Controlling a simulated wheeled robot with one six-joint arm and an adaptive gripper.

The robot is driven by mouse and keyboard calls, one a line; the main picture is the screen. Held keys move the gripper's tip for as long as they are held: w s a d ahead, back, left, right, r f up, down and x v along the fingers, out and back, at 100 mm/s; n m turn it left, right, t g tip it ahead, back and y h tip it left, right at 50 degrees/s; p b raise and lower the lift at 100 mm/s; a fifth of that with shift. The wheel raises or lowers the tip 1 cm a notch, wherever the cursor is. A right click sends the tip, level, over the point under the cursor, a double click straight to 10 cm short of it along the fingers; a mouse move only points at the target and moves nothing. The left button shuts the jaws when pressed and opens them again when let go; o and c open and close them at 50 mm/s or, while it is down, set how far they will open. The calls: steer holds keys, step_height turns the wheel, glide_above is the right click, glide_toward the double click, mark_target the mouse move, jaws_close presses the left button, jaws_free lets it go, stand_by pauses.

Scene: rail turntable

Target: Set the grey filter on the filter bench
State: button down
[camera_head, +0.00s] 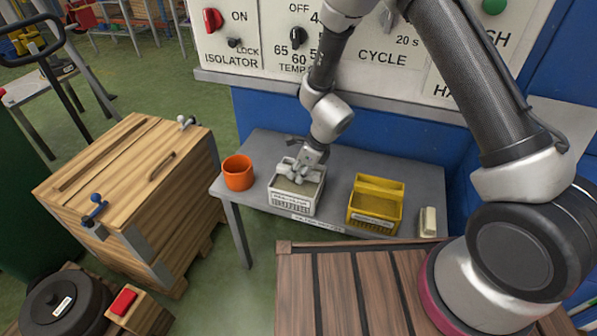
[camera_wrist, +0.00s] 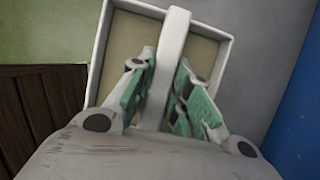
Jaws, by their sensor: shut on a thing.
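The grey filter (camera_head: 292,206) is a pale open box with a label on its front and a tan inside. In the wrist view its light bar handle (camera_wrist: 175,40) runs between my fingers. My gripper (camera_head: 302,170) is shut on that handle from above; its green-padded fingers (camera_wrist: 160,85) lie on both sides of it. The filter bench (camera_head: 270,150) is a grey table with a label on its front edge. The filter is over the bench's front part, upright; whether its base touches the top I cannot tell.
An orange cup (camera_head: 238,174) stands left of the filter. A yellow filter box (camera_head: 376,202) and a small cream block (camera_head: 428,222) stand to its right. A wooden crate (camera_head: 130,190) is left of the bench. A control panel (camera_head: 410,60) rises behind.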

steer(key=c, duration=1.3)
jaws_free()
steer(key=shift+f, duration=0.1)
steer(key=v, duration=1.2)
